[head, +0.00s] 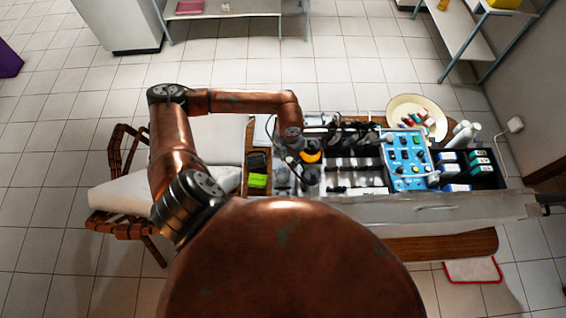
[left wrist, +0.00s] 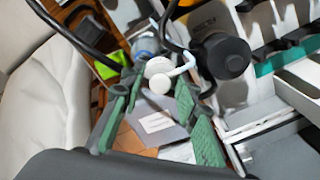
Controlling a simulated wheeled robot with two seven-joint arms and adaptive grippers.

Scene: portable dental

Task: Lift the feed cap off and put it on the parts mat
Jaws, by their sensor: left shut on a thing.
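My left gripper (left wrist: 158,92) has its green-padded fingers closed around a small white round cap (left wrist: 160,84) with a white bent spout beside it. I take this as the feed cap; whether it is clear of what lies below cannot be told. In the head view my left gripper (head: 300,166) is over the left part of the equipment table, small and partly hidden by its own wrist. The cap cannot be made out there. I cannot tell for sure which surface is the parts mat. My right gripper is out of view.
A black cylinder (left wrist: 227,57) stands close right of the fingers, with dark hoses nearby. A bright green block (head: 257,181) lies left of the gripper. A blue panel (head: 405,158) and a round plate (head: 399,104) are farther right. A pale padded chair (head: 130,193) stands left.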

